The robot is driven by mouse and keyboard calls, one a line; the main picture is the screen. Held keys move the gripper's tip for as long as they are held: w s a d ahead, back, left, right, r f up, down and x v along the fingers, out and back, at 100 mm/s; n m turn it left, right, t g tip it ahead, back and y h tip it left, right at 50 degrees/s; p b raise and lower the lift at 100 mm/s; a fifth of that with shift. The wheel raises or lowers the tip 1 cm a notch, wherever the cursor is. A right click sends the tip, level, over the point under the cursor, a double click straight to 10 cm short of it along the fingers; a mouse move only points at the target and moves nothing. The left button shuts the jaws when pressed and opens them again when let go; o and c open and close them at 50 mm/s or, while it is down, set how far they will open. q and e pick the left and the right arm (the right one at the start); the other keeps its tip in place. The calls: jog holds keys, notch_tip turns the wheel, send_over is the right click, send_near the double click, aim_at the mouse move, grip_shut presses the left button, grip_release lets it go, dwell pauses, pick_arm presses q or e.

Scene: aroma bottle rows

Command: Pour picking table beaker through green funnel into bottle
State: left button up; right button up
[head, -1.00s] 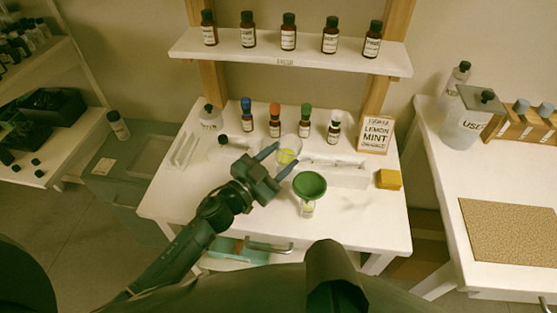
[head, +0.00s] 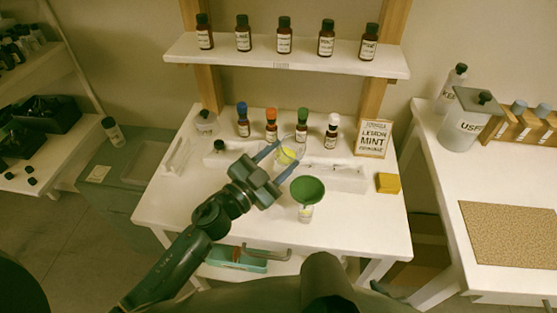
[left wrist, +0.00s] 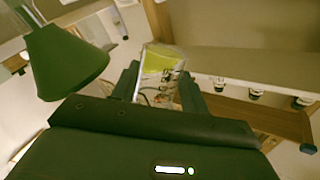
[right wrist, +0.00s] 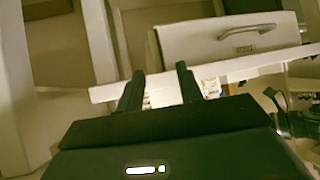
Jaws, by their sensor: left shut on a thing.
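The clear beaker (head: 287,153) holds some yellow-green liquid. My left gripper (head: 278,158) is shut on it, above the white table to the upper left of the funnel. In the left wrist view the beaker (left wrist: 160,66) sits between the fingers, with the liquid slanting across it. The green funnel (head: 307,189) stands in the mouth of a small bottle (head: 306,213) with a pale label. The funnel also shows in the left wrist view (left wrist: 66,62), apart from the beaker. My right gripper (right wrist: 158,88) has its fingers apart with nothing between them, near the table's front edge.
Bottles with blue (head: 242,121), orange, green and white caps stand behind the beaker. A lemon mint sign (head: 374,138) and a yellow block (head: 388,183) are at the right. A shelf (head: 285,55) with several brown bottles is above. The table's front is mostly clear.

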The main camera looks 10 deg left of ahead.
pick_arm(q)
jog(key=shift+s+d+r+m, duration=0.15)
jog(key=shift+s+r+m, duration=0.05)
jog(key=shift+r+m, duration=0.25)
jog(key=shift+s+d+r+m+b, duration=0.15)
jog(key=shift+s+r+m+b, duration=0.05)
jog(key=shift+r+m+b, duration=0.2)
jog(key=shift+f+m+h+b, duration=0.25)
jog(key=shift+h+b, duration=0.15)
jog(key=shift+b, duration=0.35)
jog(key=shift+f+m+b, duration=0.25)
jog(key=shift+m+b, duration=0.35)
jog(key=shift+b, duration=0.55)
pick_arm(e)
jog(key=shift+w+a+f+t+y, duration=0.2)
jog(key=shift+w+a+f, duration=0.1)
jog(key=shift+a, duration=0.15)
jog(key=shift+w+a+f+t+y, duration=0.1)
jog(key=shift+w+a+f+y, duration=0.15)
jog(key=shift+a, duration=0.15)
